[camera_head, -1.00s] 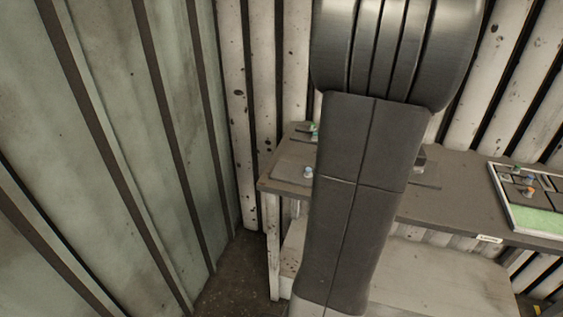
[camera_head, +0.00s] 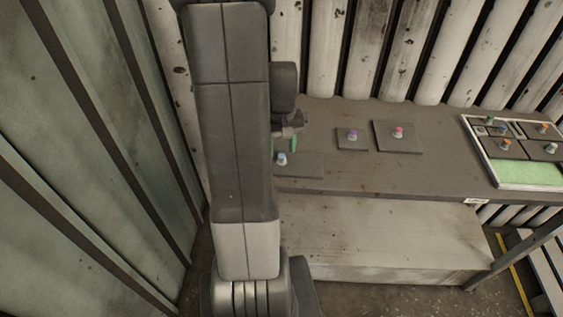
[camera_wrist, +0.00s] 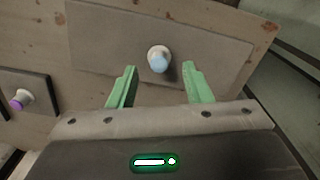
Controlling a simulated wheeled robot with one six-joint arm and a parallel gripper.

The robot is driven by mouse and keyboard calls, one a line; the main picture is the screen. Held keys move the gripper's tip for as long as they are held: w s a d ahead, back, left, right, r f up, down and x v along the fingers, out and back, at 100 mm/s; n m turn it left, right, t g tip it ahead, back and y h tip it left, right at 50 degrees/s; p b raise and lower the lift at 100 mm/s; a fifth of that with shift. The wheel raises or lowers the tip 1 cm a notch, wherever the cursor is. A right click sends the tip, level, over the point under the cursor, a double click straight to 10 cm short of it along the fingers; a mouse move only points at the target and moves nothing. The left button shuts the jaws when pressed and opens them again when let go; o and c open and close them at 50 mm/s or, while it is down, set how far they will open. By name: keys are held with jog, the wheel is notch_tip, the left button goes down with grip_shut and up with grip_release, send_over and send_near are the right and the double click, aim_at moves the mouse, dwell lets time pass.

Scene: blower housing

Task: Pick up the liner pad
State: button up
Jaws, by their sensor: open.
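Several flat dark pads with coloured knobs lie on the bench; I cannot tell by name which is the liner pad. The pad with a light-blue knob (camera_head: 308,166) is closest to my gripper (camera_head: 287,143), partly hidden behind my arm. In the wrist view this large grey pad (camera_wrist: 100,30) lies ahead of my gripper (camera_wrist: 159,75). Its light-blue knob (camera_wrist: 158,59) appears between the green fingertips, which are apart and empty. Whether they are level with the knob is unclear. A smaller pad with a purple knob (camera_head: 344,143) and a square pad with a red knob (camera_head: 402,146) lie to the right.
A white-rimmed tray (camera_head: 479,165) with several knobbed pieces and a bare green area stands at the bench's right end. The brown bench top (camera_head: 400,178) is clear in front of the pads. A corrugated wall (camera_head: 430,60) rises behind; a greenish wall (camera_head: 70,150) stands left.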

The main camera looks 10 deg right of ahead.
jog(key=shift+w+f, duration=0.1)
jog(key=shift+f, duration=1.7)
jog(key=shift+c, duration=0.3)
grip_shut()
jog(key=shift+r, duration=0.1)
notch_tip(320, 180, up, 10)
notch_tip(320, 180, up, 5)
jog(key=p, duration=0.4)
send_over(282, 155)
